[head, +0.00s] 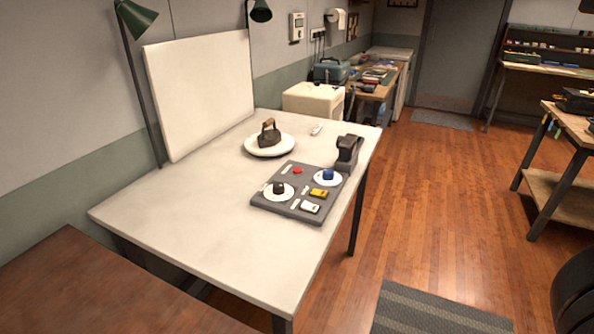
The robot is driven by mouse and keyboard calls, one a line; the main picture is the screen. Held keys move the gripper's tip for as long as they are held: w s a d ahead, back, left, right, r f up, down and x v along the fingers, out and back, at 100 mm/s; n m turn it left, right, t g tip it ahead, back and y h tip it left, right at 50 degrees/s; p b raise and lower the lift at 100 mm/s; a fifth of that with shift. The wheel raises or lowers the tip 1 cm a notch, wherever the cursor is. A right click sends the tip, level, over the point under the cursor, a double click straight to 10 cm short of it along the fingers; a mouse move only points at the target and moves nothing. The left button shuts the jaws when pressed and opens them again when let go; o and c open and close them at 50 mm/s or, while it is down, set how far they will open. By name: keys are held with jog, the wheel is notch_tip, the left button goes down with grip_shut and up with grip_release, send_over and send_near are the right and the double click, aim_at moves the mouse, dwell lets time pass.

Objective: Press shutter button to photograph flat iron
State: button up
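A dark flat iron (269,137) with a brownish handle stands upright on a round white plate or turntable (258,153) on the white table. A grey control panel (262,201) lies on the table nearer the front right. It carries a red button (297,171), a blue knob (327,174) and a dark knob (279,187) on white discs, a yellow switch (319,192) and a white switch (310,207). The labels are too small to read, so I cannot tell which is the shutter button. My gripper is not in view.
A black device (347,154), possibly a camera, stands behind the panel near the table's right edge. A white backdrop board (200,95) and green lamps (137,17) stand along the wall. The table's front left is bare. Wooden floor (440,215) is open to the right, with a striped mat (435,310).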

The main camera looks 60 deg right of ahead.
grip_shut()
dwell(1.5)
